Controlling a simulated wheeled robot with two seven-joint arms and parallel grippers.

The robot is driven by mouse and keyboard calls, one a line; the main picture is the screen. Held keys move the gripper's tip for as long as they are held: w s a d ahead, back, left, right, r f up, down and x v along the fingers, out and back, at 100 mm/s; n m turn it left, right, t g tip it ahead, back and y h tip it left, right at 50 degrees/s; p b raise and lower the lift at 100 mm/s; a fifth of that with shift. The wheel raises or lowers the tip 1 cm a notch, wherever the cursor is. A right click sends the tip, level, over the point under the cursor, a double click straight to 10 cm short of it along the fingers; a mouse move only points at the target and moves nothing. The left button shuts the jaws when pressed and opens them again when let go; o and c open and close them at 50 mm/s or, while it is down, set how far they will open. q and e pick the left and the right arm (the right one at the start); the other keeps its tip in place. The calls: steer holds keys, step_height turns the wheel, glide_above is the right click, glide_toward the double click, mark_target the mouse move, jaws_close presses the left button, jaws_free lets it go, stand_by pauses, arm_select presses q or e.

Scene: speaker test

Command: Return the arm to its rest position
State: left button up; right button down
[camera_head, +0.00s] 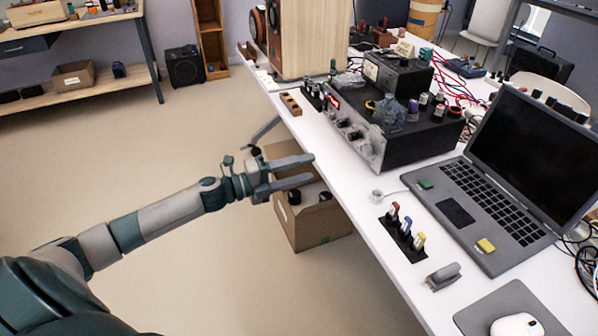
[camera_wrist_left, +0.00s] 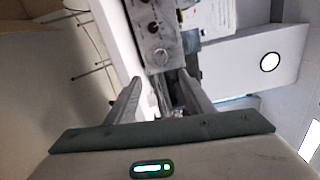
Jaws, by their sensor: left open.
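My left arm (camera_head: 165,213) reaches in from the lower left of the head view. My left gripper (camera_head: 308,170) is open and empty, with its two fingers apart and pointing right toward the table edge. It is over the left edge of the white table (camera_head: 372,228), near an open cardboard box (camera_head: 315,222) that stands below. In the left wrist view the two fingers (camera_wrist_left: 160,95) are spread with nothing held between them. My right gripper does not show in either view.
A black amplifier (camera_head: 395,125) stands on the table beyond the gripper. A laptop (camera_head: 500,180), a screwdriver holder (camera_head: 402,238) and a grey stapler-like item (camera_head: 443,276) are to the right. A wooden speaker (camera_head: 300,40) stands at the back. Open floor (camera_head: 150,150) lies to the left.

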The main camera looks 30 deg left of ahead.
arm_select(q)
steer(key=shift+s+a, duration=0.25)
steer(key=shift+s, duration=0.05)
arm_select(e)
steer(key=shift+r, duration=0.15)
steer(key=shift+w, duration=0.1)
